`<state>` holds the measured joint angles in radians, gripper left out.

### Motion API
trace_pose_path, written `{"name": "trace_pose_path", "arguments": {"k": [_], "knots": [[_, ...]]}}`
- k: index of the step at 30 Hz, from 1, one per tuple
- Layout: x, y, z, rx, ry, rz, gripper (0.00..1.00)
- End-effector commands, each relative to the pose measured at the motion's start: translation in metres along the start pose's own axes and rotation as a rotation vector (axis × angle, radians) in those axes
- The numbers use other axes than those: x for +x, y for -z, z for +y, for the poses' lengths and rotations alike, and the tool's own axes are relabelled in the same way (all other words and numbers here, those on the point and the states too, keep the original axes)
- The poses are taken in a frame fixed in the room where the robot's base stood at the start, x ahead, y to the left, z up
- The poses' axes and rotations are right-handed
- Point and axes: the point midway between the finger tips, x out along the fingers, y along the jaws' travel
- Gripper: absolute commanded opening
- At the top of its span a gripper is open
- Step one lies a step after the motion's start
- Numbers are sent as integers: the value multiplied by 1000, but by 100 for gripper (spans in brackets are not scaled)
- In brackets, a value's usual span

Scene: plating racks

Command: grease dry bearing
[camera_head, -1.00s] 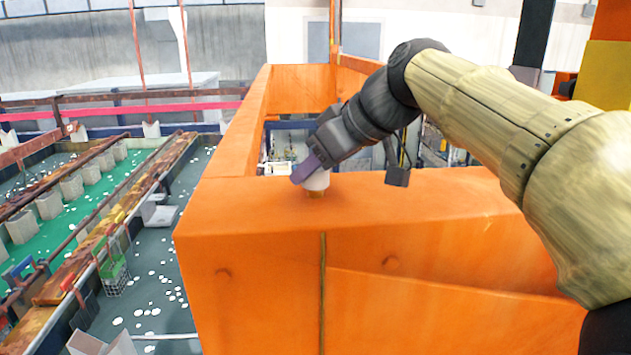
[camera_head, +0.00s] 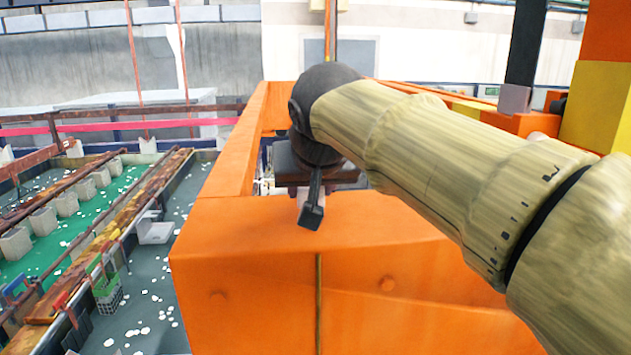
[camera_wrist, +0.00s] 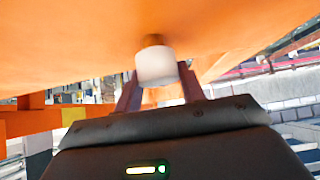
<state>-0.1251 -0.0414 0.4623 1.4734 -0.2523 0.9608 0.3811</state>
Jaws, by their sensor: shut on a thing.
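In the head view my gripper (camera_head: 312,190) is over the top of the orange beam (camera_head: 390,220), mostly hidden behind my wrist. Only a small part of the white cylinder (camera_head: 301,196) shows there. I cannot make out a bearing by itself.
The orange frame encloses an opening behind my gripper. To the left lie green and grey tanks (camera_head: 85,205) with white specks, rusty rails (camera_head: 115,230) and a small green basket (camera_head: 107,292). A yellow and orange column (camera_head: 600,110) stands at the right.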

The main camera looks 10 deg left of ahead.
Motion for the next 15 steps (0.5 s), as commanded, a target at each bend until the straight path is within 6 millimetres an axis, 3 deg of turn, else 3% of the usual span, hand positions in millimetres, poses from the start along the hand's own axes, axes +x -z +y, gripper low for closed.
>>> {"name": "trace_pose_path", "arguments": {"k": [15], "knots": [[0,1,-1,231,-229,0,16]]}}
